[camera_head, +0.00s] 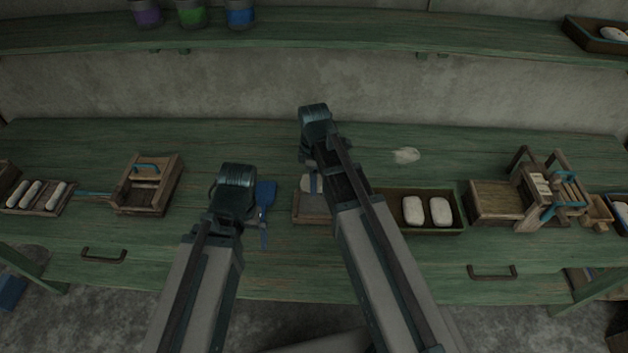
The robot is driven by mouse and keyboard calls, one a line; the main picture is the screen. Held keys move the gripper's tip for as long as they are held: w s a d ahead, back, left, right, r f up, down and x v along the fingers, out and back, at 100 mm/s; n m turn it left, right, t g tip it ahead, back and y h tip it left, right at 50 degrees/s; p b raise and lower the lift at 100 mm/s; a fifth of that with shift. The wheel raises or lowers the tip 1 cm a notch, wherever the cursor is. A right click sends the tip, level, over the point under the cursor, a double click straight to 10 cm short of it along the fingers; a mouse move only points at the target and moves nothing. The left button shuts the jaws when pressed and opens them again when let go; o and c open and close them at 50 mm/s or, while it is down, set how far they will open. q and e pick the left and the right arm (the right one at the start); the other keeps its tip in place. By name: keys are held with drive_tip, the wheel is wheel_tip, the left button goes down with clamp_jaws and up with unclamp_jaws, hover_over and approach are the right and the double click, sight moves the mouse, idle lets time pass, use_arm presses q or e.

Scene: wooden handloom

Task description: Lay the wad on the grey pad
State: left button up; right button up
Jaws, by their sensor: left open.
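A loose, flattened off-white wad (406,155) lies on the green bench, right of my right gripper and apart from it. A flat grey-brown pad (312,207) lies at the middle of the bench, partly covered by my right arm. A pale piece with a blue band (308,184) shows at its back edge; I cannot tell what it is. My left gripper (222,196) is open beside the blue brush, mostly hidden by its wrist. My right gripper (308,164) hangs just behind the pad; its jaws are too dark and covered to read.
A blue brush (265,197) lies between my arms. A dark tray (386,194) with two white rolls stands at right, then a wooden loom (500,202). A wooden box (148,190) and a tray of rolls (48,208) stand at left. The back of the bench is mostly clear.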

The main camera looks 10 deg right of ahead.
drive_tip(key=shift+f+b, duration=3.9)
drive_tip(key=shift+f, duration=0.05)
drive_tip(key=shift+r, duration=0.1)
drive_tip(key=o, duration=1.2)
drive_tip(key=shift+o, duration=0.2)
wheel_tip(320, 180, up, 8)
drive_tip(key=p, duration=0.8)
drive_tip(key=shift+r, duration=0.1)
drive_tip(key=shift+f, duration=0.3)
